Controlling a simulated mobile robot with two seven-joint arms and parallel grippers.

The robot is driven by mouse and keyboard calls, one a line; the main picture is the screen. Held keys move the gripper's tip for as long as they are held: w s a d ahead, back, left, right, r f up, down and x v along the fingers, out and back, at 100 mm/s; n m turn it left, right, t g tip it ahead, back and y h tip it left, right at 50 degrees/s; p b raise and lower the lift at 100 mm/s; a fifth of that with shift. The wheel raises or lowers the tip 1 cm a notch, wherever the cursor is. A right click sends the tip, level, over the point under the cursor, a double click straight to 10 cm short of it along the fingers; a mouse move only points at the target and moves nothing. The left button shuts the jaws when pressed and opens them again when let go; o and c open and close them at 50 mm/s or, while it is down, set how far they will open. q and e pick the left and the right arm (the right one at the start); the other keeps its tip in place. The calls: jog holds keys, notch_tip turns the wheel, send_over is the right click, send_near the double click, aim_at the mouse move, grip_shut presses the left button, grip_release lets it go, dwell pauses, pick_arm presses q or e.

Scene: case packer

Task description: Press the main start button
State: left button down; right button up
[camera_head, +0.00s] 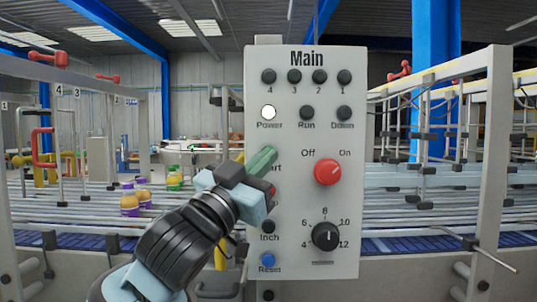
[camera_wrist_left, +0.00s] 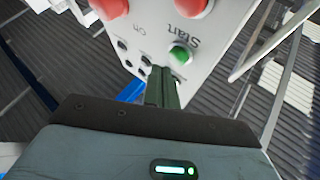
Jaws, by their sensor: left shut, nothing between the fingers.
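The grey control panel (camera_head: 345,255), headed "Main", stands upright in the middle of the head view. My left gripper (camera_head: 268,152) reaches up to the panel's left side, its two green fingers closed together and empty. It covers the start button in the head view; only the end of the "Start" label shows beside it. In the left wrist view the round green start button (camera_wrist_left: 181,53) shows beside its "Start" label, just beyond the closed fingertips (camera_wrist_left: 167,78). I cannot tell whether the fingertips touch it. My right gripper is out of view.
The panel also has a lit white "Power" lamp (camera_head: 269,112), a red Off/On knob (camera_head: 328,172), a black dial (camera_head: 326,236) and a blue "Reset" button (camera_head: 268,260). A partly hidden red button lies just below the gripper. Conveyors with bottles (camera_head: 130,203) stand behind.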

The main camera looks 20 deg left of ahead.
pick_arm(q)
jog(key=shift+w+a, duration=0.15)
jog(key=shift+w, duration=0.3)
